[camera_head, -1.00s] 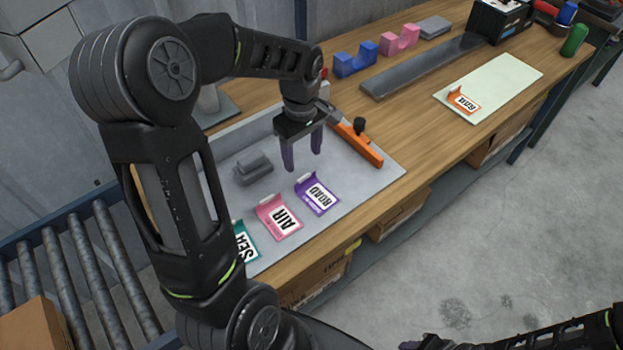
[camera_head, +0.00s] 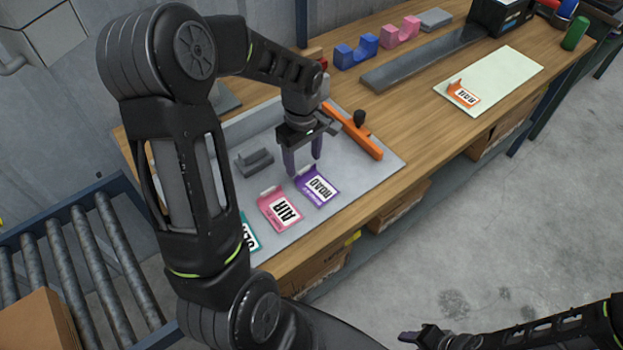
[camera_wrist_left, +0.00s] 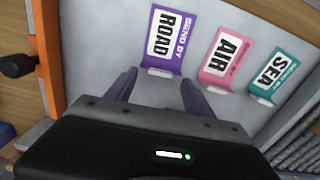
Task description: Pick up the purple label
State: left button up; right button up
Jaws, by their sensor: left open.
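The purple label (camera_head: 318,187) reads "ROAD" and lies on the grey board, nearest the orange clamp bar. In the left wrist view the purple label (camera_wrist_left: 167,38) is ahead of the fingers, its small bent tab facing the gap between them. My left gripper (camera_head: 303,172) is open and empty, its fingertips close above the tab end of the label; I cannot tell whether they touch anything. It also shows in the left wrist view (camera_wrist_left: 158,82). My right gripper (camera_head: 418,338) is low at the bottom right, away from the board; its jaws are too small to judge.
A pink "AIR" label (camera_head: 281,209) lies beside the purple one, then a green "SEA" label (camera_head: 248,236), partly hidden by my arm. An orange bar (camera_head: 358,134) with a black knob borders the board. An orange label (camera_head: 463,95) lies on a pale mat (camera_head: 510,73).

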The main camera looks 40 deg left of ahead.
aim_at(304, 175)
pick_arm(q)
notch_tip(304, 175, down, 3)
jog(key=shift+f, duration=0.15)
jog(key=shift+c, duration=0.5)
grip_shut()
dwell(0.5)
notch_tip(304, 175, up, 10)
jog(key=b, duration=0.1)
dwell(0.6)
dwell(0.4)
